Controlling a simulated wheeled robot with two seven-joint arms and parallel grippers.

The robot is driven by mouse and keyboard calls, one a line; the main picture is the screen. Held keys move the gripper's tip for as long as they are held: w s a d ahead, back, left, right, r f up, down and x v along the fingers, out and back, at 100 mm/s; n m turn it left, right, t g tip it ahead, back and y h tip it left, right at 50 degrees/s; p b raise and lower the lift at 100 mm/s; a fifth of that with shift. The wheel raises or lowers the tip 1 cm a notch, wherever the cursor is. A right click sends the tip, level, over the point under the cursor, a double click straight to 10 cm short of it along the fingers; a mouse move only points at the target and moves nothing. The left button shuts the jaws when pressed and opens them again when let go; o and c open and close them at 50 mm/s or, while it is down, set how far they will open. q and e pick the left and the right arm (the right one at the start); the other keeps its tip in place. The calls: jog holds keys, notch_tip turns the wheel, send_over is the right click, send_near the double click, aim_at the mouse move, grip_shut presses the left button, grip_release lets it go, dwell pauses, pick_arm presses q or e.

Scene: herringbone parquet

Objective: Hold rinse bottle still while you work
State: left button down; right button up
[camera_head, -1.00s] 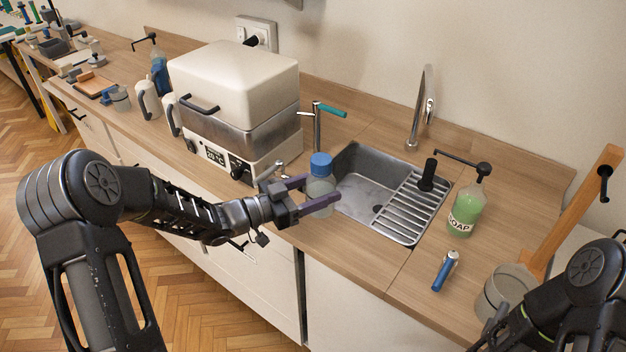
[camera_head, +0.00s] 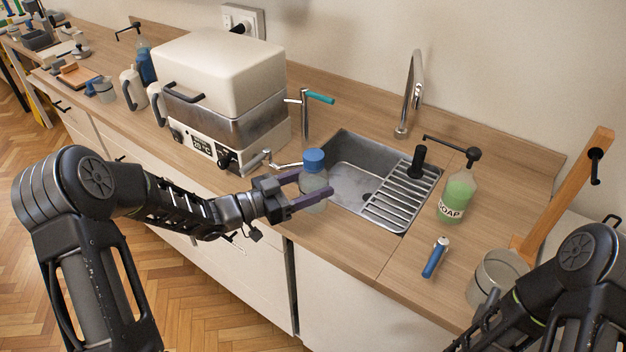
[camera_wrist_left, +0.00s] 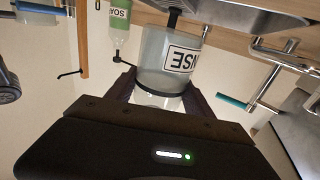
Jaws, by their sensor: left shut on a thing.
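The rinse bottle (camera_head: 313,183) is a clear, upright bottle with a blue cap, near the left end of the sink. My left gripper (camera_head: 312,196) is shut around its body, with a purple finger on each side. In the left wrist view the bottle (camera_wrist_left: 165,55) sits between the fingers (camera_wrist_left: 160,95), and part of its black-on-white label shows upside down.
The metal sink (camera_head: 345,212) with its rack is right behind the bottle. A white-lidded heated bath (camera_head: 222,85) stands to the left. A green soap bottle (camera_head: 457,196), a blue-handled tool (camera_head: 435,258) and a pot (camera_head: 496,275) are to the right. Bare counter lies in front of the sink.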

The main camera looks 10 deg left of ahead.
pick_arm(q)
notch_tip(320, 180, down, 3)
jog(key=shift+f+b, duration=0.1)
jog(key=shift+b, duration=0.8)
jog(key=shift+f+b, duration=0.7)
jog(key=shift+f, duration=0.05)
jog(key=shift+f+b, duration=0.35)
jog(key=shift+c, duration=1.5)
grip_release()
jog(key=shift+o, duration=0.2)
jog(key=shift+f, duration=0.1)
jog(key=shift+o, duration=1.3)
jog(key=shift+a, duration=0.1)
jog(key=v, duration=0.8)
jog(key=shift+p, duration=0.35)
